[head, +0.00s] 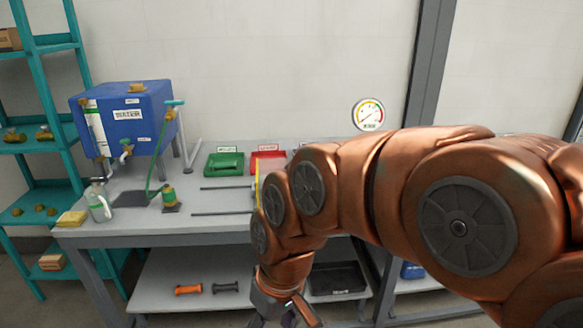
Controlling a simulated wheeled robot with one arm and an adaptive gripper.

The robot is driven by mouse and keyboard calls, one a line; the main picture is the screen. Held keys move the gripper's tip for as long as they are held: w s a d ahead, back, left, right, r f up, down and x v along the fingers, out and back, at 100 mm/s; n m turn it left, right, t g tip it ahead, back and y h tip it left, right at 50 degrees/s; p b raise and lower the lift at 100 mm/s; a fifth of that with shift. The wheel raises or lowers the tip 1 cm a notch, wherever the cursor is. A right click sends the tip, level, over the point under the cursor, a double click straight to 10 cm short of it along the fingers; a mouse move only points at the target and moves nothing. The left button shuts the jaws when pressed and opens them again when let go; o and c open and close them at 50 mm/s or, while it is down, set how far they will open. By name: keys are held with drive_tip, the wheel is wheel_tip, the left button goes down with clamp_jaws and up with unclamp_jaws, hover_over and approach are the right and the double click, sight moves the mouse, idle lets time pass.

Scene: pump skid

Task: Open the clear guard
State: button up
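I cannot make out the clear guard for certain. A thin upright yellow strip (257,186) shows at the left edge of my arm, above the bench top, and may belong to it. My copper-coloured arm covers the middle and right of the bench and whatever stands there. My gripper (287,316) hangs low in front of the bench's lower shelf, pointing down, away from the yellow strip. Its fingers look spread apart, with their ends partly cut off by the bottom edge. I see nothing held between them.
On the grey bench (130,228) stand a blue water tank (128,125), a spray bottle (99,203), a green tray (224,164) and a red tray (268,161). A round gauge (369,114) is behind. Orange (189,289) and black (225,287) parts lie on the lower shelf.

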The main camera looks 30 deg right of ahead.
drive_tip(key=w+a+r+n+t+y+b, duration=0.1)
drive_tip(key=w+r+t, duration=0.1)
drive_tip(key=w, duration=0.6)
drive_tip(key=w+a+r+n+t+y+b, duration=0.1)
drive_tip(key=w+r+y, duration=0.1)
drive_tip(key=w, duration=0.6)
drive_tip(key=w+d+r+t+y+b, duration=0.1)
drive_tip(key=w+d+r+t, duration=0.15)
drive_tip(key=w, duration=0.45)
drive_tip(key=w+d+r+t+b, duration=0.15)
drive_tip(key=w+d, duration=0.25)
drive_tip(key=w, duration=0.4)
drive_tip(key=w+d+f+m+t+h+b, duration=0.1)
drive_tip(key=w+d+t, duration=0.1)
drive_tip(key=w+d, duration=0.4)
drive_tip(key=w+d+f+m+t+h+b, duration=0.15)
drive_tip(key=w+d, duration=0.25)
drive_tip(key=d, duration=0.5)
drive_tip(key=w+d+f+m+t+h+b, duration=0.1)
drive_tip(key=d+f+h, duration=0.1)
drive_tip(key=d, duration=0.7)
drive_tip(key=w+d+f+m+t+h, duration=0.1)
drive_tip(key=w+d+f+t+h, duration=0.1)
drive_tip(key=d, duration=0.7)
drive_tip(key=shift+g+y, duration=0.25)
drive_tip(key=shift+y, duration=0.1)
drive_tip(key=shift+p+x, duration=0.4)
drive_tip(key=shift+x, duration=3.2)
drive_tip(key=shift+a+f, duration=0.1)
drive_tip(key=shift+a, duration=0.05)
